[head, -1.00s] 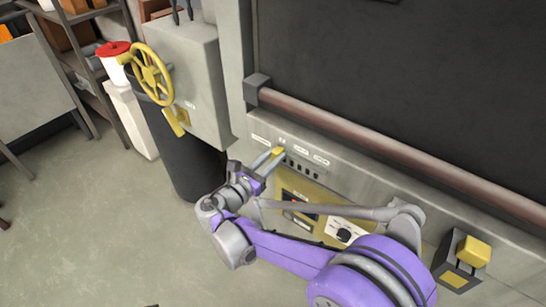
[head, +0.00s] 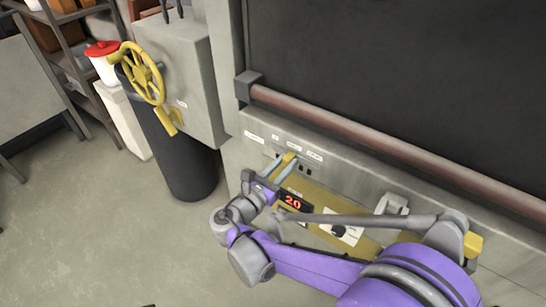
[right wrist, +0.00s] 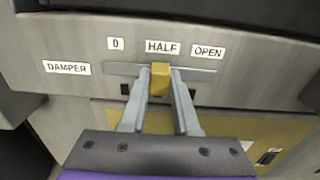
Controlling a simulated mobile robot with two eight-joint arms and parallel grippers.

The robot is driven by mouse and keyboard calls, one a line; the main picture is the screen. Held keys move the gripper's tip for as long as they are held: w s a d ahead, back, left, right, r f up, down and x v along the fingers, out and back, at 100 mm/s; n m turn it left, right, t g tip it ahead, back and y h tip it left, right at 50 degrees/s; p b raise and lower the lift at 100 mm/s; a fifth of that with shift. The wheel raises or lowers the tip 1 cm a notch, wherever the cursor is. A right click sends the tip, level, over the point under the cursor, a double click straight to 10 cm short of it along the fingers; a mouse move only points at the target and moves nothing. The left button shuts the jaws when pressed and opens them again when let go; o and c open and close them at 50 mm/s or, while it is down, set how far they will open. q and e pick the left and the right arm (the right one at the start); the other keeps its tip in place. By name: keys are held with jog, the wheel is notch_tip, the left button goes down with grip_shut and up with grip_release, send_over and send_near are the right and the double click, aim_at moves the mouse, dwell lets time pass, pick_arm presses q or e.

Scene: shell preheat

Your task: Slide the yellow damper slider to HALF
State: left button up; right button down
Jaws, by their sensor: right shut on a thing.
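The yellow damper slider (right wrist: 161,76) sits in a horizontal slot just below the HALF label (right wrist: 163,47) in the right wrist view. Its knob is roughly in line with that label's middle. The slider also shows in the head view (head: 290,157). My right gripper (right wrist: 161,84) is shut on the slider, one grey finger on each side of it. In the head view the same gripper (head: 282,163) reaches up to the panel from below. The 0 label (right wrist: 116,44) is to the left and the OPEN label (right wrist: 208,52) to the right. My left gripper is out of view.
A red display reading 20 (head: 292,202) and a white dial plate (head: 341,230) are below the slot. A reddish bar (head: 350,136) runs above the panel. A yellow handwheel (head: 146,74) and a dark bin (head: 185,165) stand at left. The floor at left is clear.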

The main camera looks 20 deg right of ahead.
jog(key=c, duration=0.6)
grip_release()
jog(key=shift+c, duration=0.2)
jog(key=v, duration=1)
jog(key=shift+s+a, duration=0.3)
